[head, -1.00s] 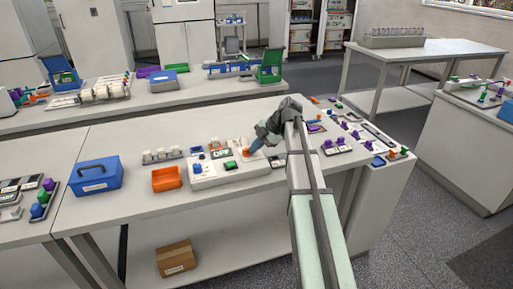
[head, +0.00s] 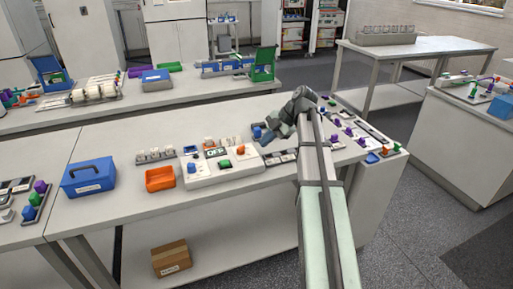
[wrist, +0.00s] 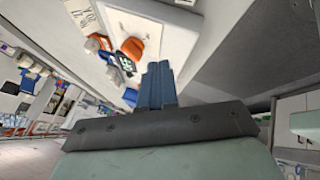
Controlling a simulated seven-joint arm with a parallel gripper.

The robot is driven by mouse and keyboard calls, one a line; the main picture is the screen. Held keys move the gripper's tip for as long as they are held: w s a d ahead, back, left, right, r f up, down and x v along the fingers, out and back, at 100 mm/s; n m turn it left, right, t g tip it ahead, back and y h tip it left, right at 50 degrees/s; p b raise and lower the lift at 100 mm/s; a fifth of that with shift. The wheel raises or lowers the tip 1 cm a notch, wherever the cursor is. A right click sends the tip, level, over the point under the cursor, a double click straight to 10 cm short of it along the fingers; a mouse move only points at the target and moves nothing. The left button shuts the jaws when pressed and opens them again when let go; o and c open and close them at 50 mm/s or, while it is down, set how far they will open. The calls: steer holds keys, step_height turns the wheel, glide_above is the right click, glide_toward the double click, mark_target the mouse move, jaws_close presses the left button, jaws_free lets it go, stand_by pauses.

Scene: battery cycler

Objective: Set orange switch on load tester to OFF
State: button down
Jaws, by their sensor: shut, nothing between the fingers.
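The load tester (head: 222,176) is a pale panel on the near bench. It carries an orange switch (head: 241,149) at its right, a green-lettered display (head: 214,152) that appears to read OFF, a green knob (head: 225,163) and a blue knob (head: 191,168). The switch's exact setting is too small to tell. My gripper (head: 258,133) is to the right of and behind the orange switch, apart from it. In the wrist view its blue fingers (wrist: 157,84) are together and empty, with the lettered display (wrist: 125,63) beside them.
An orange bin (head: 160,179) and a blue lidded box (head: 89,177) stand to the left of the tester. A row of small pale items (head: 155,155) lies behind the bin. Trays with purple knobs (head: 337,122) fill the bench's right end. The bench front below the tester is clear.

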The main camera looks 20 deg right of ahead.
steer(key=shift+v, duration=2.2)
